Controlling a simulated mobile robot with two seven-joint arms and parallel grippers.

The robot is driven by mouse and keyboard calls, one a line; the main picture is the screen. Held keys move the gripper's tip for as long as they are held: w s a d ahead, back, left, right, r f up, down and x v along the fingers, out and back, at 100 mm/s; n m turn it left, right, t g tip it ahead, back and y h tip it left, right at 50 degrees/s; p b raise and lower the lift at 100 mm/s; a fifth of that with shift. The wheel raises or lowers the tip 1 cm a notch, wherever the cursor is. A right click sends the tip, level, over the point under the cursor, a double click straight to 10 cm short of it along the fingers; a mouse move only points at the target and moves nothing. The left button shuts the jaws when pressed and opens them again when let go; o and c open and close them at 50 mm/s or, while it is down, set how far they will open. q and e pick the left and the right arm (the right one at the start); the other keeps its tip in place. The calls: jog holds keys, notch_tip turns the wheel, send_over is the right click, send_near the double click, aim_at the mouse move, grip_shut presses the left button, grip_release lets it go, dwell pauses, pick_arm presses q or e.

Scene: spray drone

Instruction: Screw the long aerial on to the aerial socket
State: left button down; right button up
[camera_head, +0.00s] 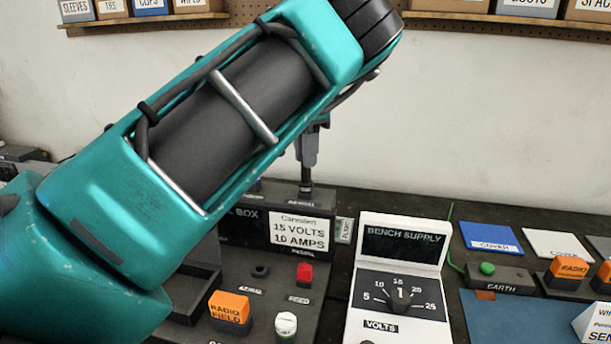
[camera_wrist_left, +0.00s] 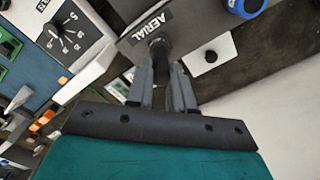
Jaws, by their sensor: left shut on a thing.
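My left gripper (camera_head: 307,166) points down behind my teal arm, over the back of the dark control box (camera_head: 335,270). In the left wrist view, its two grey fingers (camera_wrist_left: 168,88) are shut on a dark, round piece, the aerial (camera_wrist_left: 160,68). The aerial's lower end meets the aerial socket (camera_wrist_left: 156,42) beside the "AERIAL" label. I cannot tell whether it is threaded in or only touching. In the head view a short dark length shows below the fingertips; the rest of the aerial is hidden by the gripper and arm. My right gripper is not in view.
The box carries a "15 VOLTS 10 AMPS" plate (camera_head: 299,232), a red button (camera_head: 304,274) and an orange "RADIO FIELD" block (camera_head: 229,307). A white bench supply (camera_head: 400,255) stands to its right. Shelves with labelled bins (camera_head: 525,8) hang on the wall.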

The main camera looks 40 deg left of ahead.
pick_arm(q)
jog(key=shift+r+n+p, duration=0.15)
jog(key=shift+n+p, duration=0.35)
jog(key=shift+p, duration=0.1)
jog(key=shift+n, duration=1.2)
jog(key=n, duration=0.2)
jog(key=shift+n, duration=0.4)
jog(key=n, duration=0.4)
jog(key=c, duration=0.9)
grip_release()
